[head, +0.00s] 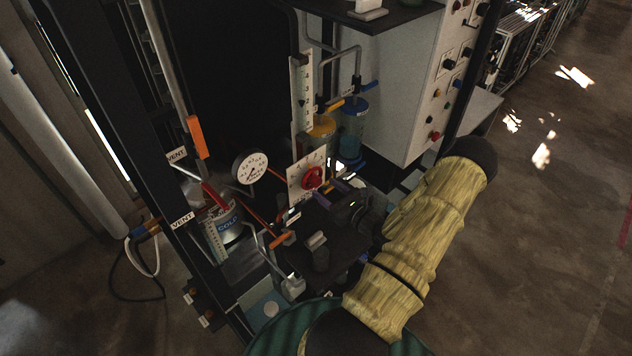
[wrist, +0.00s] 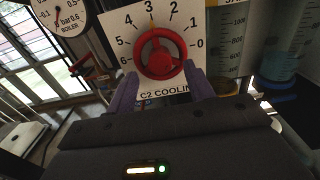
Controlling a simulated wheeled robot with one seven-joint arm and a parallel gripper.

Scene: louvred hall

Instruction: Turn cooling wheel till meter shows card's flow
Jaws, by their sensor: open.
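The red cooling wheel (wrist: 161,54) sits on a white dial plate (wrist: 115,24) numbered 0 to 6 and lettered "C2 COOLIN…". A small orange mark shows near the 3 at the plate's top. In the head view the wheel (head: 312,178) is on the rack, left of my arm. My gripper (wrist: 160,74) is open, its purple fingers at the wheel's lower left and lower right. I cannot tell whether they touch it. A tall white scale (head: 302,90) stands above the plate and may be the meter; its reading is too small. I cannot make out the card's writing.
A round boiler gauge (head: 250,166) is left of the dial plate. Yellow-topped and blue-topped vessels (head: 352,128) stand behind it. Pipes and valve levers crowd the rack's left, with a cold vessel (head: 232,228) below. A control cabinet (head: 405,85) is at right. Floor at right is open.

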